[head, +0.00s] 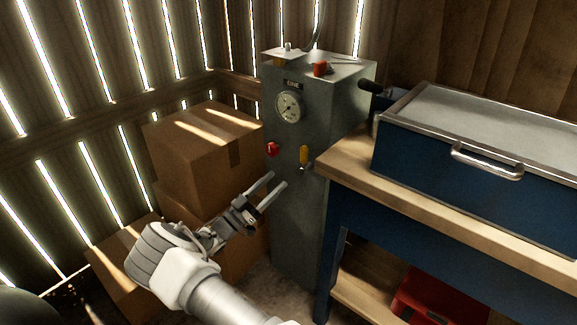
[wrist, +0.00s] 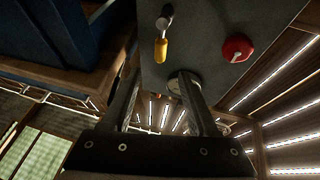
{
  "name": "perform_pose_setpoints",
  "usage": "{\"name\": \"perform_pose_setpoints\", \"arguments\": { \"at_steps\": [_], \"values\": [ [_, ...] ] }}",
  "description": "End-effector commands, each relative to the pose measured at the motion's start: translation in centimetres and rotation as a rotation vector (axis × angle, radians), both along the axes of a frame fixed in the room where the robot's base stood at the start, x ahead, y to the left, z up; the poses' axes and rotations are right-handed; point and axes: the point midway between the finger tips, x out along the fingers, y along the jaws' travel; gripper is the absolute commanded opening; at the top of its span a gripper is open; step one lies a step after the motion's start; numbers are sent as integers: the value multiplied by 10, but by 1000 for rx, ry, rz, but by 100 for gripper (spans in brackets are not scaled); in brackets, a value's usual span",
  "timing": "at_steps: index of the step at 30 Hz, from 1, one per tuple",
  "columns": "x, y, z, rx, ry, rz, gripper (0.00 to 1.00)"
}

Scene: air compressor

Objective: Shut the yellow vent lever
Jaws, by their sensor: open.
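The yellow vent lever (head: 303,155) is on the front of the grey compressor cabinet (head: 300,215), near its right edge. Its yellow handle stands roughly upright above a small silver fitting. My gripper (head: 278,180) is open and empty, in front of the cabinet, lower and left of the lever in the head view. In the wrist view, which looks upside down, the lever (wrist: 161,50) appears above and between my open fingers (wrist: 161,80), apart from them.
A red knob (head: 272,149) sits left of the lever, below a round gauge (head: 290,107). Stacked cardboard boxes (head: 200,150) stand left of the cabinet. A wooden workbench (head: 350,160) with a blue toolbox (head: 470,165) stands close on the right.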

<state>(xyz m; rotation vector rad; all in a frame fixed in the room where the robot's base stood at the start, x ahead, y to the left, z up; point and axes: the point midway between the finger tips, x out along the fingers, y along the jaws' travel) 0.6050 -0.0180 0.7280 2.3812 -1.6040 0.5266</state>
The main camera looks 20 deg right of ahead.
Motion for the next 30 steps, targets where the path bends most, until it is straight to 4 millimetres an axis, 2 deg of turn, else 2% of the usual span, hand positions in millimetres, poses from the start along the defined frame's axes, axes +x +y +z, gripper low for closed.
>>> {"name": "perform_pose_setpoints", "arguments": {
  "at_steps": [3,10,26,30],
  "values": [
    [-8,23,-10,-1,2,4,59],
    [-18,46,-22,0,0,1,59],
    [-20,50,-24,1,0,0,59],
    [-21,44,-19,20,17,-33,59]
  ]
}}
